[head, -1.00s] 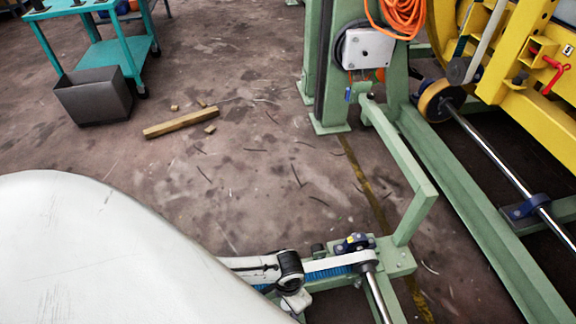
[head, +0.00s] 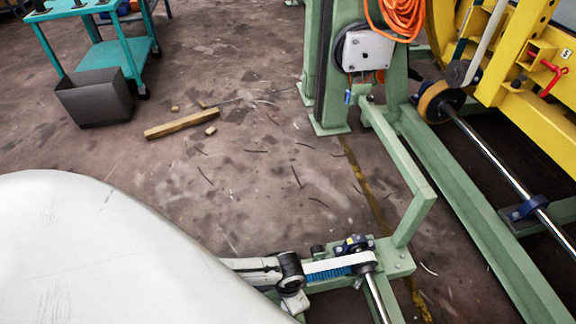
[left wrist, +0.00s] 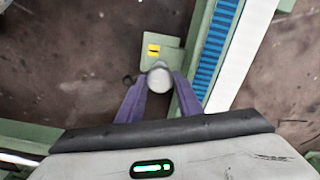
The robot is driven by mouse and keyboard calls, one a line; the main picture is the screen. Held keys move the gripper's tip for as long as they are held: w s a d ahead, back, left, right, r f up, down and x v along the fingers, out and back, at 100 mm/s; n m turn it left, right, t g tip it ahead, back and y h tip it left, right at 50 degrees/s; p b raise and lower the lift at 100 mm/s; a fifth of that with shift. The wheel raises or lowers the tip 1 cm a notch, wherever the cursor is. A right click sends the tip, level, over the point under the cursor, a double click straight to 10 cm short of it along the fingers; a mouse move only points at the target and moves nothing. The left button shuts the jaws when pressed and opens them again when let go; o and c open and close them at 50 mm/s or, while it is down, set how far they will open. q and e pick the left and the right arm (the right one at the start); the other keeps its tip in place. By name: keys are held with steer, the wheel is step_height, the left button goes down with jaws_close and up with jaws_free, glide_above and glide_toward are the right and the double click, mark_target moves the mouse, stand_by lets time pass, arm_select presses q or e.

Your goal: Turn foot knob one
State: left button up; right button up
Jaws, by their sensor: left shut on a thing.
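In the left wrist view, a light grey round foot knob (left wrist: 160,80) stands beside a small green plate with a yellow label (left wrist: 153,50). My left gripper (left wrist: 159,82) has its two purple fingers closed in on the knob from both sides, with the knob between their tips. Which numbered knob this is, I cannot read. My right gripper shows in neither view.
A blue toothed belt (left wrist: 212,50) runs close to the right of the knob. The head view shows the green frame (head: 410,190), a steel shaft (head: 500,160), yellow ring structure (head: 515,85), and a grey bin (head: 93,97) with a wooden beam (head: 182,123) on the floor.

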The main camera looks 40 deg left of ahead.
arm_select(q)
steer(key=m+p, duration=0.1)
steer(key=m, duration=0.2)
steer(key=shift+r+m+p, duration=0.1)
steer(key=shift+m+p, duration=0.2)
steer(key=shift+p, duration=0.05)
steer(key=m+p, duration=0.1)
steer(key=m, duration=0.2)
steer(key=shift+m, duration=0.3)
steer(key=m, duration=0.5)
steer(key=shift+d, duration=0.1)
steer(key=shift+m, duration=0.9)
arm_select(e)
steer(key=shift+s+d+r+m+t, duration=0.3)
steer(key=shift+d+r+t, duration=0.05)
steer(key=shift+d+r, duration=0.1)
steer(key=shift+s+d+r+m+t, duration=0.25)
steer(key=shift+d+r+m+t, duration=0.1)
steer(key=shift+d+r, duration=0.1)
arm_select(q)
steer(key=shift+m, duration=0.3)
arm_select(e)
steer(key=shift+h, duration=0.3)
arm_select(q)
steer(key=o, duration=1)
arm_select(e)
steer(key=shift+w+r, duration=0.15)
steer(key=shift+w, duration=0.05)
arm_select(q)
steer(key=shift+o, duration=0.2)
